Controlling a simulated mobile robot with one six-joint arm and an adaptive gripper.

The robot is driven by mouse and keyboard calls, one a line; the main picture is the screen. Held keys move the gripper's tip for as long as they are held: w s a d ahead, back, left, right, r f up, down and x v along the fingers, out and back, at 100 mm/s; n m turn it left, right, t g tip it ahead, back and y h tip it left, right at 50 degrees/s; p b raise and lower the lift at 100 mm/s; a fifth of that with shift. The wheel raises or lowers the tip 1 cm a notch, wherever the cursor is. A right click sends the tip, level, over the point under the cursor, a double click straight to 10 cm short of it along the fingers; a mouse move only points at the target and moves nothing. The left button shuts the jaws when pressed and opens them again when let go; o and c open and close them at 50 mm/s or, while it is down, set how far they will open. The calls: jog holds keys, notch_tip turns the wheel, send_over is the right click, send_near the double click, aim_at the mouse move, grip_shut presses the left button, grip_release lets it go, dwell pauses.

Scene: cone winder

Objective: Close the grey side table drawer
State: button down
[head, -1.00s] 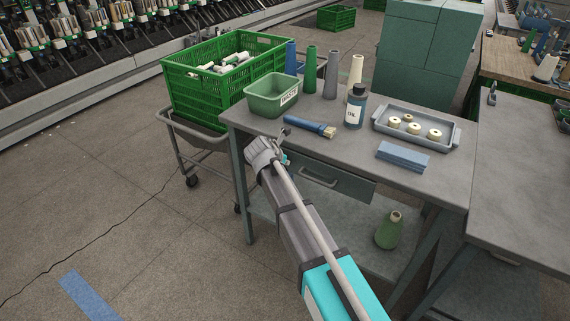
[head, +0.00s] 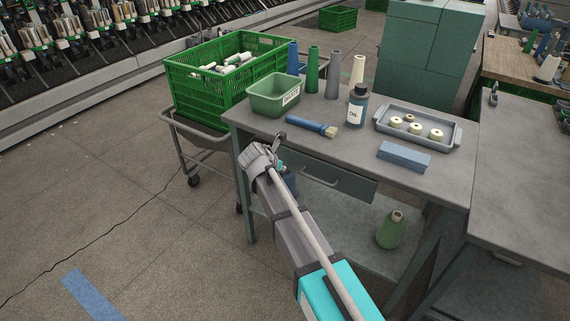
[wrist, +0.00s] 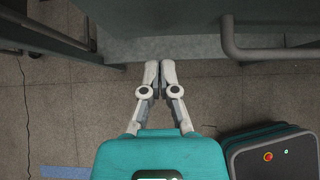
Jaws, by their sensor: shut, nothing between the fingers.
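The grey side table (head: 410,184) stands in the middle of the head view. Its drawer front (head: 350,186) with a bar handle (head: 320,177) is below the tabletop; how far it stands out is hard to tell. In the wrist view the drawer front (wrist: 185,47) crosses the top, with the handle (wrist: 270,50) to the right of my fingers. My gripper (wrist: 160,66) is shut and empty, its tips close to the front's lower edge in the picture; contact cannot be told. In the head view my gripper (head: 277,147) is by the drawer's left end, partly hidden by my wrist.
A green bin (head: 275,103), a brush (head: 310,125), an oil bottle (head: 357,108) and a tray (head: 450,142) stand on the tabletop. A green crate (head: 195,100) on a trolley is close on the left. The floor at front left is clear.

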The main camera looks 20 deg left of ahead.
jog(key=p+v, duration=0.7)
jog(key=v, duration=0.3)
jog(key=shift+s, duration=0.15)
dwell(0.4)
jog(key=w+d+r+m+g+h+p, duration=0.15)
jog(key=d+m+g+p, duration=0.4)
jog(key=d+m, duration=1.7)
jog(key=s+d+r+m+g+y+p, duration=0.1)
jog(key=s+d+m+p, duration=0.1)
jog(key=d, duration=0.6)
jog(key=s+d+r+m+g+y+p, duration=0.1)
jog(key=s+d+r+m+p, duration=0.1)
jog(key=d+m, duration=0.3)
jog(key=s+d+r+m+g+y+p, duration=0.1)
jog(key=s+d+m, duration=0.3)
jog(key=d, duration=0.8)
jog(key=shift+s+r+p, duration=0.3)
jog(key=shift+r+p, duration=0.15)
jog(key=shift+p, duration=0.15)
jog(key=shift+a, duration=0.1)
